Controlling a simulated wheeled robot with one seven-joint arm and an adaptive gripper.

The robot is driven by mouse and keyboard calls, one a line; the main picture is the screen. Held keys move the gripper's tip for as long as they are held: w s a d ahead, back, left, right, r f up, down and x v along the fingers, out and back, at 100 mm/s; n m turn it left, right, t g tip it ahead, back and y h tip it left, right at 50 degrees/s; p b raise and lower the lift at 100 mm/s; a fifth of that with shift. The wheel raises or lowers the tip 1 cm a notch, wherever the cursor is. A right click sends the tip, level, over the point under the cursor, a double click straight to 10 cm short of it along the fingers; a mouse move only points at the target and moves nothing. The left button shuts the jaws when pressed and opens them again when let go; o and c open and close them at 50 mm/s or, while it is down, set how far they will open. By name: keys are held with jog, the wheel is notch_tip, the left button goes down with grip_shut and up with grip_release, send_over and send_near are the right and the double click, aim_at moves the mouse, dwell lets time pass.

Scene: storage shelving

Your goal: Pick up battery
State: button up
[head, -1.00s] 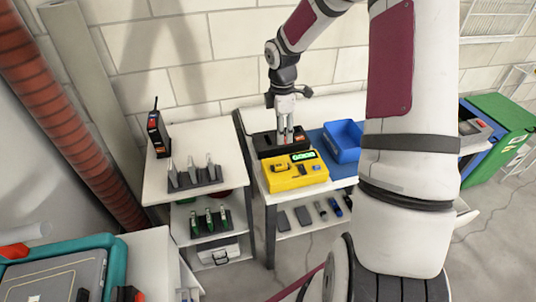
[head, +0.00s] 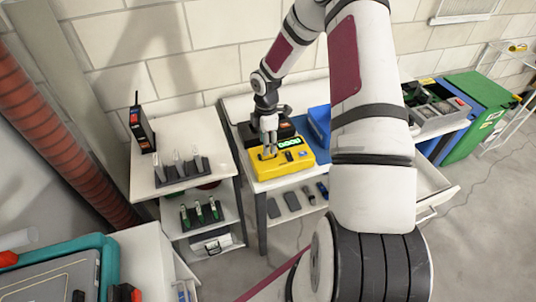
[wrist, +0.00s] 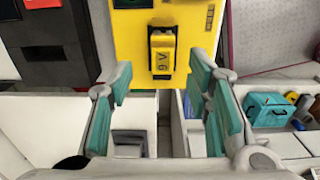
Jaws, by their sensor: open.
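The battery (wrist: 162,60), a small block marked 9V, sits in a dark slot on the yellow device (wrist: 195,22) in the wrist view. In the head view the yellow device (head: 283,171) stands on the front part of the right-hand bench, and my gripper hides the battery there or nearly so. My gripper (wrist: 163,80) is open and empty. Its teal-padded fingers stand to the left and right of the battery's line, with the battery ahead between the tips. In the head view my gripper (head: 269,150) is over the device's left part.
A black case (head: 284,128) stands behind the yellow device and a blue bin (head: 319,122) to its right. A lower shelf holds several dark items. The left bench carries a radio (head: 143,131) and a rack of tools (head: 183,174).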

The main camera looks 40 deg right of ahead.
jog(key=f, duration=0.4)
jog(key=shift+s+d+f+p, duration=0.1)
jog(key=shift+s+d+p, duration=0.1)
jog(key=shift+p, duration=0.1)
jog(key=shift+c, duration=0.2)
grip_shut()
